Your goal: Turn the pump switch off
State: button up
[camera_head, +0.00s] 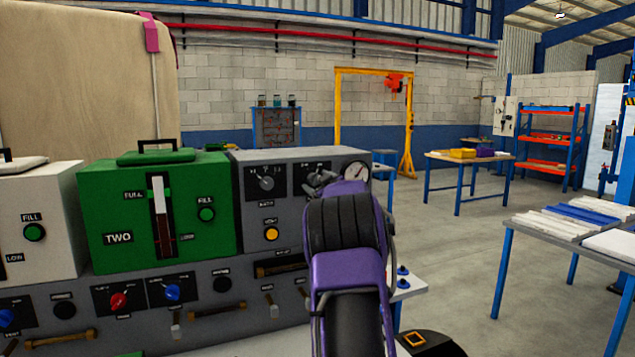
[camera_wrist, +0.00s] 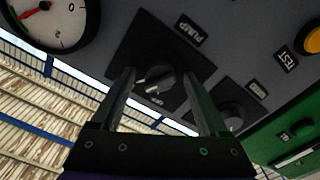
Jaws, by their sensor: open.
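The pump switch (camera_wrist: 161,76) is a dark rotary knob on a black square plate, under a "PUMP" label, in the wrist view. An "OFF" mark shows beside it. A pale line shows on the knob, but I cannot tell its setting for certain. My gripper (camera_wrist: 163,84) is open, with one finger on each side of the knob in this view; I cannot tell if they touch it. In the head view my gripper (camera_head: 321,181) is at the upper right of the grey panel (camera_head: 251,220) and mostly hides the switch.
A round gauge (camera_head: 357,172) sits right beside the switch; it also shows in the wrist view (camera_wrist: 50,22). Another knob (camera_head: 266,182) and a yellow button (camera_head: 270,234) lie to the left. The green tank unit (camera_head: 110,215) stands further left. Open floor lies to the right.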

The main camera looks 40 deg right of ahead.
grip_shut()
dwell(0.4)
jog(key=shift+n, duration=0.4)
jog(key=n+b, duration=0.4)
jog(key=n, duration=0.7)
dwell(0.5)
grip_release()
